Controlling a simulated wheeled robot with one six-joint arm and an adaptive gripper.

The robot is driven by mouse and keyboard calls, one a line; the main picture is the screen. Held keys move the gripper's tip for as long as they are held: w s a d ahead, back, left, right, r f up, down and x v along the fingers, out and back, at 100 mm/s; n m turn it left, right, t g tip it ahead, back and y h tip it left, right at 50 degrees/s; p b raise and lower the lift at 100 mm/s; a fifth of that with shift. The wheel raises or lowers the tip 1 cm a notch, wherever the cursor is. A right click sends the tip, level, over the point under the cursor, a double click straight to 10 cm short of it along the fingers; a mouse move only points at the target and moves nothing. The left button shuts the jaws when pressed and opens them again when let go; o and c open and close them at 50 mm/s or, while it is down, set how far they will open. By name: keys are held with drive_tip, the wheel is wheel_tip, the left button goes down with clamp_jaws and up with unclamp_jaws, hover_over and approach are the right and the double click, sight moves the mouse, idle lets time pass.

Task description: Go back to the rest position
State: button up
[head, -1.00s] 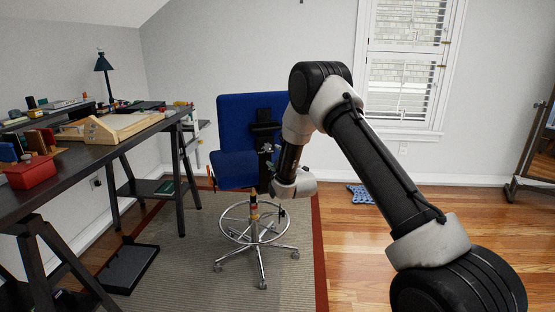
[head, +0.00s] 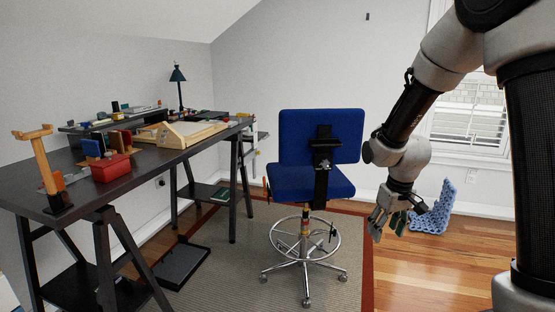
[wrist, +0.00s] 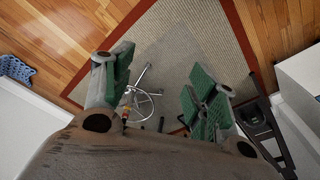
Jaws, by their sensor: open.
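My gripper (head: 388,222) hangs at the end of my arm in the right part of the head view. It points down and stands to the right of the blue chair (head: 318,145), apart from it in the picture. In the wrist view the two green-padded fingers of my gripper (wrist: 160,92) are spread wide. Nothing is held between them; floor, rug and the chair's metal base show in the gap.
A dark desk (head: 60,205) at left holds a red box (head: 111,168), a wooden stand (head: 42,160) and a lamp (head: 178,75). A blue openwork item (head: 437,208) is by the wall, behind my gripper. Rug (head: 235,270) and wood floor (head: 425,275) have bare areas.

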drive_tip(key=s+d+r+m+t, duration=0.1)
drive_tip(key=s+d+r, duration=0.2)
drive_tip(key=s+r, duration=0.6)
drive_tip(key=s+d+r+m+t, duration=0.2)
drive_tip(key=s+d+r, duration=0.1)
drive_tip(key=s+r, duration=0.7)
drive_tip(key=s, duration=0.4)
drive_tip(key=shift+s+r, duration=0.15)
